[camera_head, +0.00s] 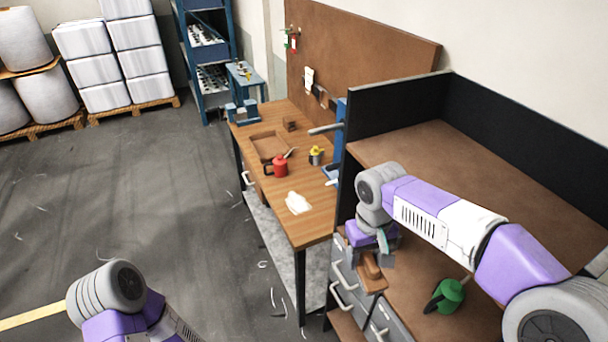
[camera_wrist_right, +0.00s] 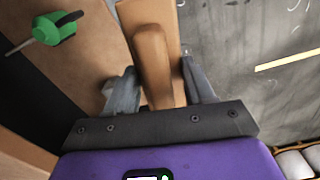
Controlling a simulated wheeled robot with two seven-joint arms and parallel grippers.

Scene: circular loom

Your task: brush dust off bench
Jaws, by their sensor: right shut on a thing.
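My right gripper (camera_head: 376,258) is shut on the brown wooden handle of a brush (camera_head: 372,272), at the front edge of the brown bench (camera_head: 445,155) with the black back panel. In the right wrist view, the brush handle (camera_wrist_right: 152,55) stands between the two grey fingers (camera_wrist_right: 160,88), and a wider wooden part lies beyond it. The bristles are hidden, and I cannot tell whether the brush touches the bench. No dust can be made out on the bench. Part of my left arm shows at the lower left, but its gripper is out of view.
A green oil can (camera_head: 447,295) stands on the bench, right of the brush. Grey drawers (camera_head: 345,283) are below the front edge. The wooden table (camera_head: 268,187) behind holds a red can (camera_head: 278,165), a yellow-topped can (camera_head: 316,155), a tray and a white cloth (camera_head: 297,202).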

